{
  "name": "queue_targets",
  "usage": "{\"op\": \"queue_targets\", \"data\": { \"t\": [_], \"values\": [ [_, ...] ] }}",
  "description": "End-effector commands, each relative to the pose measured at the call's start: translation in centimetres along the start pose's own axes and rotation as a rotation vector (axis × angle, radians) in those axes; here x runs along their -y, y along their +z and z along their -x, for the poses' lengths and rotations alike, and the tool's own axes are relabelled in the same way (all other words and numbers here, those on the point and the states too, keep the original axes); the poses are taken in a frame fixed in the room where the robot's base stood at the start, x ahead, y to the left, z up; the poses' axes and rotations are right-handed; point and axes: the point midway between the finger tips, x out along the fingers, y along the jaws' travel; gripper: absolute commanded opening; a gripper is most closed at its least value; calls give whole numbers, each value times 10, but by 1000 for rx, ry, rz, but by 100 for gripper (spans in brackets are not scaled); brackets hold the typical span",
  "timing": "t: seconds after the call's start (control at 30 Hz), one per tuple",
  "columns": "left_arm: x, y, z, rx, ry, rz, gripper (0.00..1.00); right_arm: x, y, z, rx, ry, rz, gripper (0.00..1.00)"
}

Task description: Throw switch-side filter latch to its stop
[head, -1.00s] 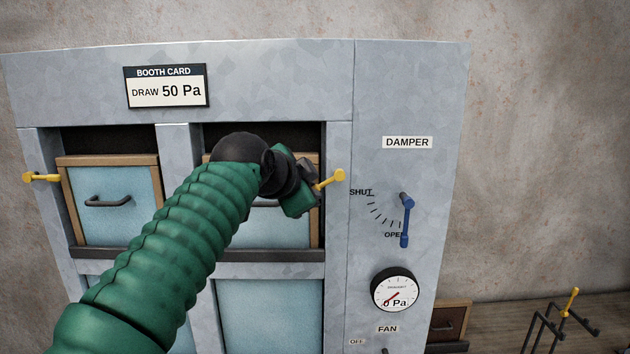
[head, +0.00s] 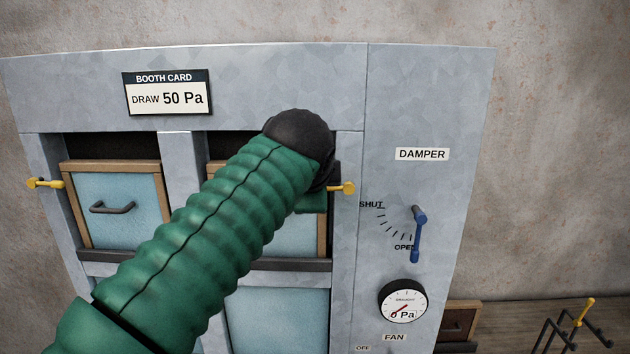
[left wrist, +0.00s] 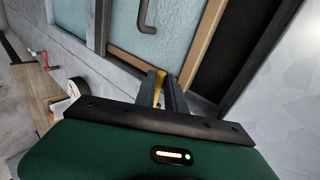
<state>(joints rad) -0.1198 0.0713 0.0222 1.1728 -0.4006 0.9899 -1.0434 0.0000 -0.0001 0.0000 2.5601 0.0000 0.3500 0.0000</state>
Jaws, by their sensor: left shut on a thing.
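The switch-side filter latch (head: 348,188) is a yellow lever on the post right of the right-hand filter. Only its end shows in the head view, past my left wrist. In the left wrist view my left gripper (left wrist: 160,92) is shut on the latch, with a strip of yellow (left wrist: 158,88) between its dark fingers. The fingers are hidden behind my arm in the head view. The right-hand filter (head: 310,236) has a pale blue face in a wooden frame and is partly covered by my arm. My right gripper is in neither view.
The other yellow latch (head: 45,183) is beside the left-hand filter (head: 125,200). The blue damper lever (head: 418,235) hangs down by OPEN. The gauge (head: 403,302) reads 0 Pa. A black rack (head: 575,330) stands at lower right.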

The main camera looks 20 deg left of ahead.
Motion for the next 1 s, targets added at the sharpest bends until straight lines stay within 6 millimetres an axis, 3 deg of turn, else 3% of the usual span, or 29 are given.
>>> {"op": "queue_targets", "data": {
  "t": [0.67, 0.7, 0.73, 1.0],
  "values": [
    [4, 0, 3, 34, -2, -53, 0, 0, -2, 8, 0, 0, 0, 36],
    [4, 0, 3, 34, -2, -53, 19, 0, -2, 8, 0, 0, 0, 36],
    [4, 0, 3, 34, -2, -53, 23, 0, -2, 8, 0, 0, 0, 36],
    [3, 0, 2, 34, 0, -52, 23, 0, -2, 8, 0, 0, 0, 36]
  ]
}}
